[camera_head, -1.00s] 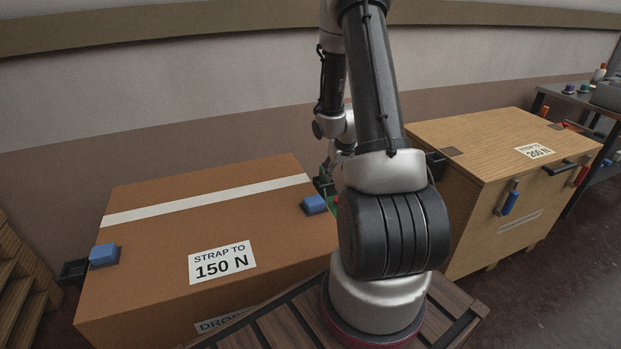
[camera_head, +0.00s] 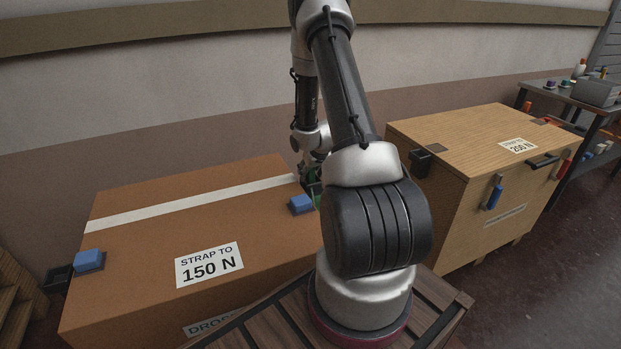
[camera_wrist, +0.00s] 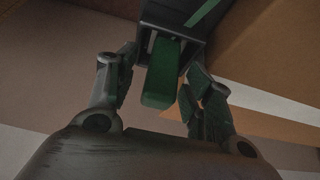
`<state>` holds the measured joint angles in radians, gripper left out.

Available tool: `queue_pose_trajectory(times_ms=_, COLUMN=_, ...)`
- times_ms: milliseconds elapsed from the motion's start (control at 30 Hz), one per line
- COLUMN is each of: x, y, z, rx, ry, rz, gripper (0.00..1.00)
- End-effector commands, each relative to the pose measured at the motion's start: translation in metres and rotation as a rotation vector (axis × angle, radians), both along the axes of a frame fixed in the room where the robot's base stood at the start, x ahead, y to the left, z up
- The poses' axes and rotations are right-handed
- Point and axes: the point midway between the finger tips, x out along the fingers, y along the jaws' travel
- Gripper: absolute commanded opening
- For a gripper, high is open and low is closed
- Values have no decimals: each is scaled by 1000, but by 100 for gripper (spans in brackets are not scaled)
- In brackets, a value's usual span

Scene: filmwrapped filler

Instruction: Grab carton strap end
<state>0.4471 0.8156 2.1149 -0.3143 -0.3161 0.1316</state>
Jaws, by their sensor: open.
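The carton (camera_head: 150,222) is a large brown box at the left in the head view, with a white band across its top and a "STRAP TO 150 N" label. In the wrist view, a green strap end (camera_wrist: 162,75) sticks out of a dark holder (camera_wrist: 180,22). My gripper (camera_wrist: 160,82) is open, with one finger on each side of the green end. Gaps show between the fingers and it. In the head view my gripper (camera_head: 312,182) is at the carton's far right corner, small and partly hidden behind my arm.
Blue blocks (camera_head: 88,260) sit at the carton's left and right edges. A wooden crate (camera_head: 455,150) marked 200 N stands at the right, with a dark bracket (camera_head: 420,163) on its near left corner. A bench (camera_head: 585,105) with small items is behind it. A wall runs along the back.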

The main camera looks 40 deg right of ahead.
Motion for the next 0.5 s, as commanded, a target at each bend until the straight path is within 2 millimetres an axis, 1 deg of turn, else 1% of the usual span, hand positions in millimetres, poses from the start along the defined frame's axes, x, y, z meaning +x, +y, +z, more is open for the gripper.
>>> queue_pose_trajectory(times_ms=200, x=1, y=0, z=-1, rx=0, ry=0, rz=0, gripper=52)
queue_pose_trajectory(times_ms=367, x=1, y=0, z=-1, rx=0, ry=0, rz=0, gripper=23)
queue_pose_trajectory(times_ms=400, x=0, y=0, z=-1, rx=0, ry=0, rz=0, gripper=15)
queue_pose_trajectory(times_ms=500, x=0, y=0, z=-1, rx=0, ry=1, rz=0, gripper=0)
